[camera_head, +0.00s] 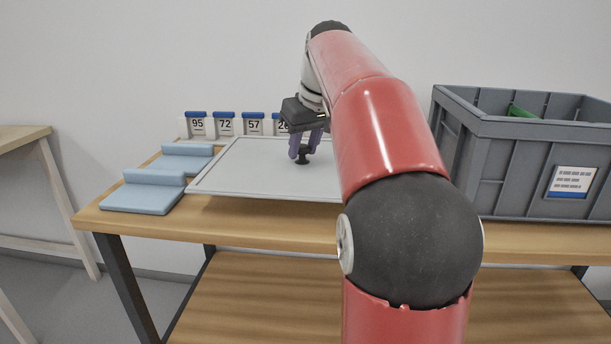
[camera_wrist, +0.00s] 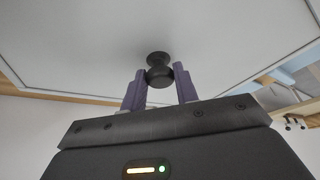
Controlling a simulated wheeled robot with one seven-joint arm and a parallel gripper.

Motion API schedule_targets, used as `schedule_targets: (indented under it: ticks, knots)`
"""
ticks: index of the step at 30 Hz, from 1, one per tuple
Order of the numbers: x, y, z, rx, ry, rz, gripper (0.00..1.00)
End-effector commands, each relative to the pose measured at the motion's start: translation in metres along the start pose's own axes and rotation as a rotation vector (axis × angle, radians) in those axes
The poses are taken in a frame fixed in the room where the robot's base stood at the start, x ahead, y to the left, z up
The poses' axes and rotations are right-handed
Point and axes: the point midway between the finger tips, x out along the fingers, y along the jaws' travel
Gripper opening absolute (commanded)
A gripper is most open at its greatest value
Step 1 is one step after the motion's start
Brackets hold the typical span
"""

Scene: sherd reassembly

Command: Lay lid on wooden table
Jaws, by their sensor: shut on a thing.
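The lid (camera_head: 250,165) is a wide, flat, pale grey panel with a thin rim and a black knob in its middle. It lies level over the wooden table (camera_head: 240,222), at the left of my arm in the head view. I cannot tell whether it touches the tabletop. My gripper (camera_head: 304,147) points down with its purple fingers shut on the knob. My arm hides the lid's right end in the head view.
Light blue stepped blocks (camera_head: 148,192) lie at the lid's left. Numbered cards (camera_head: 197,124) stand behind it in a row. A grey crate (camera_head: 510,175) with something green inside stands at the right. Another wooden table (camera_head: 20,138) is at the far left.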

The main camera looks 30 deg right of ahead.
Motion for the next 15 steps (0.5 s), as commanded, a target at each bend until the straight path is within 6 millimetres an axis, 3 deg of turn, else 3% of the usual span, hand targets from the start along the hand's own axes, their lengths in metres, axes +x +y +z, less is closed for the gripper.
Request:
schedule_targets:
  ticks: [10,15]
  knots:
    - [0.036,0.0,0.016,0.001,0.001,0.0,0.0]
    - [0.042,0.0,0.018,0.001,0.002,0.001,0.0]
